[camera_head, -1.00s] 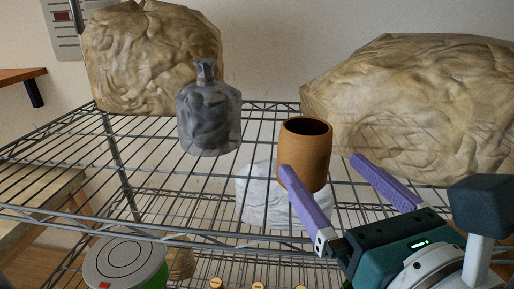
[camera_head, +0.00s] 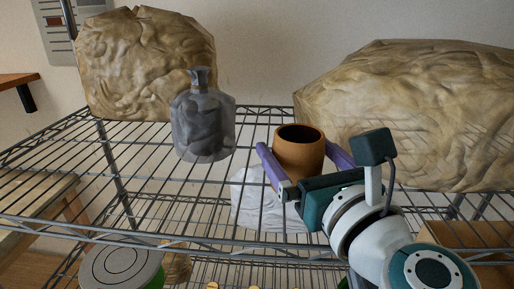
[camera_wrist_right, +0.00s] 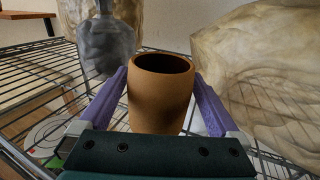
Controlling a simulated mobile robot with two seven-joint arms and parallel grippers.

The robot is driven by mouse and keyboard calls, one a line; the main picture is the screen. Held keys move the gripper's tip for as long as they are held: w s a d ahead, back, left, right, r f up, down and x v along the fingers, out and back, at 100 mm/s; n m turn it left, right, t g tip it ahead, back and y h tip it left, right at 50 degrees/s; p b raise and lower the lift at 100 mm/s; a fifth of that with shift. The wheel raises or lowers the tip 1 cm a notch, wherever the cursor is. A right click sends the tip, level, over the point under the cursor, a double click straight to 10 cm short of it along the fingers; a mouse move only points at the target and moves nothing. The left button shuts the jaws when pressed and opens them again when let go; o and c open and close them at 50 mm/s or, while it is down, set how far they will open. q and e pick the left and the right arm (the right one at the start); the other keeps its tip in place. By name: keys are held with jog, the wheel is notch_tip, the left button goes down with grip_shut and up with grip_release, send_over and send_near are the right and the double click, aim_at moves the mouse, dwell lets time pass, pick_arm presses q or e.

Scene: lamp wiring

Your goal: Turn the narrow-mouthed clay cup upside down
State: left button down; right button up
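The clay cup (camera_head: 298,153) is orange-brown and stands upright on the wire shelf, its dark open mouth facing up. It also shows in the right wrist view (camera_wrist_right: 160,95), between the two purple fingers. My right gripper (camera_head: 302,151) is open around the cup, one finger on each side. In the wrist view a gap shows on the right side; the left finger is close to the cup wall, and I cannot tell if it touches. The cup's lower part is hidden behind the gripper body in the head view. My left gripper is not in view.
A grey bottle (camera_head: 203,122) stands on the wire shelf (camera_head: 142,184) left of the cup. Large tan wrapped bundles stand at the back left (camera_head: 146,62) and right (camera_head: 415,110). A white lump (camera_head: 256,203) and a round-lidded container (camera_head: 118,268) sit below. Bare shelf lies at the left.

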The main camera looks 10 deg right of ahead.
jog(key=c, duration=1.4)
jog(key=shift+o, duration=0.2)
jog(key=shift+r, duration=0.15)
